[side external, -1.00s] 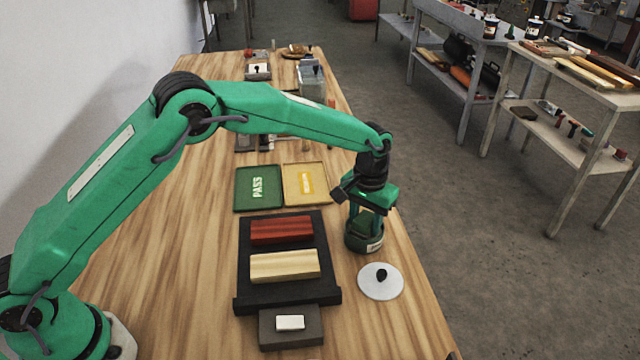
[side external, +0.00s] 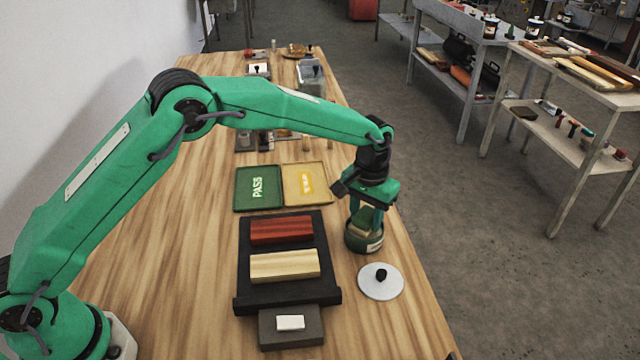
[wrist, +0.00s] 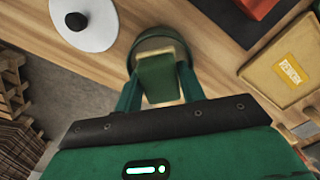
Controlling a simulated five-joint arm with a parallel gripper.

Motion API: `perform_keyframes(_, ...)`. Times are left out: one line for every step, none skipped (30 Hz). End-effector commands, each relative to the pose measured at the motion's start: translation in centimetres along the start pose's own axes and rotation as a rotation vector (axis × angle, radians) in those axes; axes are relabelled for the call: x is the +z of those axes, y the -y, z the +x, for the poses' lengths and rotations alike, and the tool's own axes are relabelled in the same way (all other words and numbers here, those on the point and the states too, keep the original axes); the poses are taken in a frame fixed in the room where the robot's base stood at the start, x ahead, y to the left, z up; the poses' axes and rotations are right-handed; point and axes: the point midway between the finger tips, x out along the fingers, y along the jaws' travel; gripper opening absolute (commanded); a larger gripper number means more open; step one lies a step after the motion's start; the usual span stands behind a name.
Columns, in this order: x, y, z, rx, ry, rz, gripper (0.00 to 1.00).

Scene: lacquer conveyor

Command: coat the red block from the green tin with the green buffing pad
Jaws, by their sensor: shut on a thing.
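My gripper (side external: 366,212) points down over the green tin (side external: 364,242) near the table's right edge. Its fingers are shut on the green buffing pad, which shows between them in the wrist view (wrist: 160,84). The pad is at the tin's mouth; whether its lower end is still inside the tin I cannot tell. The tin's dark green rim also shows behind the pad in the wrist view (wrist: 137,44). The red block (side external: 281,230) lies on the black conveyor (side external: 247,291), left of the tin. The pad's underside is hidden.
A pale wood block (side external: 285,266) lies on the conveyor in front of the red one. A white lid with a black knob (side external: 380,285) lies before the tin. A green PASS tray (side external: 243,184) and a yellow tray (side external: 318,184) stand behind the conveyor. Table is clear at left.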

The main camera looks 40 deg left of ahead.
Motion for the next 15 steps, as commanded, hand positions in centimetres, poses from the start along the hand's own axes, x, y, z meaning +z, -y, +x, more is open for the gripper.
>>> perform_keyframes(0.0,0.0,-0.4,0.001,-0.001,0.0,0.17)
perform_keyframes(0.0,0.0,-0.6,0.0,-0.001,0.0,0.17)
perform_keyframes(0.0,0.0,-0.8,0.001,-0.001,0.0,0.17)
perform_keyframes(0.0,0.0,-0.9,0.001,-0.001,0.0,0.17)
perform_keyframes(0.0,0.0,-1.1,0.001,-0.002,0.0,0.17)
perform_keyframes(0.0,0.0,-1.3,0.001,-0.001,0.0,0.17)
perform_keyframes(0.0,0.0,-1.5,0.0,-0.001,0.0,0.17)
perform_keyframes(0.0,0.0,-1.6,0.0,-0.001,0.0,0.17)
perform_keyframes(0.0,0.0,-1.9,0.0,0.0,0.0,0.17)
perform_keyframes(0.0,0.0,-2.0,0.0,0.0,0.0,0.17)
perform_keyframes(0.0,0.0,-2.2,0.0,-0.001,0.0,0.17)
perform_keyframes(0.0,0.0,-2.5,0.0,-0.001,0.0,0.17)
perform_keyframes(0.0,0.0,-2.6,0.001,-0.002,0.0,0.17)
perform_keyframes(0.0,0.0,-2.8,0.001,-0.002,0.0,0.17)
perform_keyframes(0.0,0.0,-3.0,0.001,-0.002,0.0,0.17)
